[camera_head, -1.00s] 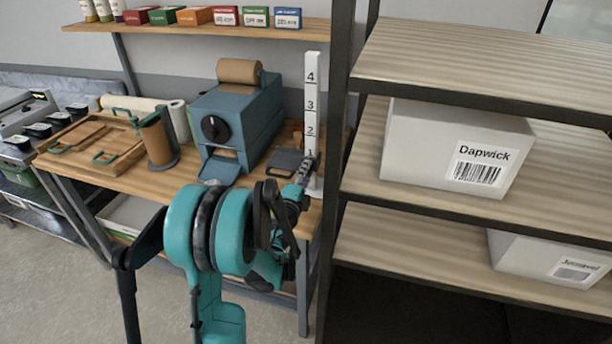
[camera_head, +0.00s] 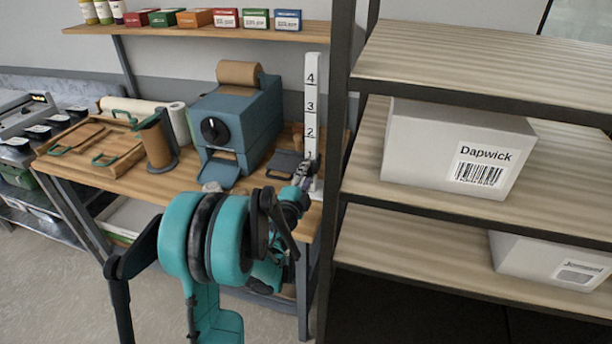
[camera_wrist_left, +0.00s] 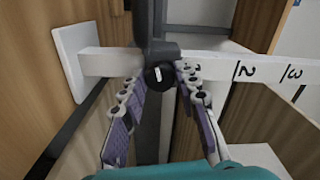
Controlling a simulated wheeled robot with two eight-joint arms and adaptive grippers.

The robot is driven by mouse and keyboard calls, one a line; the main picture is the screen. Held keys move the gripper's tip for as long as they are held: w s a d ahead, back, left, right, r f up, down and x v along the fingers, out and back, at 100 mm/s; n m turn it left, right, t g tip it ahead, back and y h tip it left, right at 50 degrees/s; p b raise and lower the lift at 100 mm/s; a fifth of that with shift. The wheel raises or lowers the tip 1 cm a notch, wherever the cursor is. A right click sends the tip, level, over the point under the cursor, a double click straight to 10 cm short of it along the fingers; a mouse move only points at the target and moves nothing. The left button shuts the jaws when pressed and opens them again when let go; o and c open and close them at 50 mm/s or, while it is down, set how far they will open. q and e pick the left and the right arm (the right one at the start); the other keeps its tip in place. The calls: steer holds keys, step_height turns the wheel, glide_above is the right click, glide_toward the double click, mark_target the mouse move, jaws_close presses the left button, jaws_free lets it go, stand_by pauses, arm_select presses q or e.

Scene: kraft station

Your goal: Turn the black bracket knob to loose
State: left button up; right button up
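The black bracket knob (camera_wrist_left: 159,77) sits on a dark bracket (camera_wrist_left: 156,52) around a white numbered post (camera_wrist_left: 222,67). The knob carries a short white mark. In the head view the post (camera_head: 312,105) stands upright at the bench's right end, and my gripper hides the knob there. My left gripper (camera_wrist_left: 160,80) has one purple-padded finger on each side of the knob, tips very close to its rim. I cannot tell whether they press on it. The left gripper (camera_head: 303,170) also shows low at the post in the head view. My right gripper is not in view.
A blue machine (camera_head: 236,125) with a black dial stands left of the post, and a dark flat plate (camera_head: 284,164) lies between them. A shelf rack (camera_head: 338,180) with white boxes (camera_head: 455,150) rises close on the right. A wooden tray (camera_head: 92,145) is far left.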

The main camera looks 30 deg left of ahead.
arm_select(q)
steer(key=o, duration=0.3)
steer(key=v, duration=1.2)
steer(key=shift+a+f, duration=0.1)
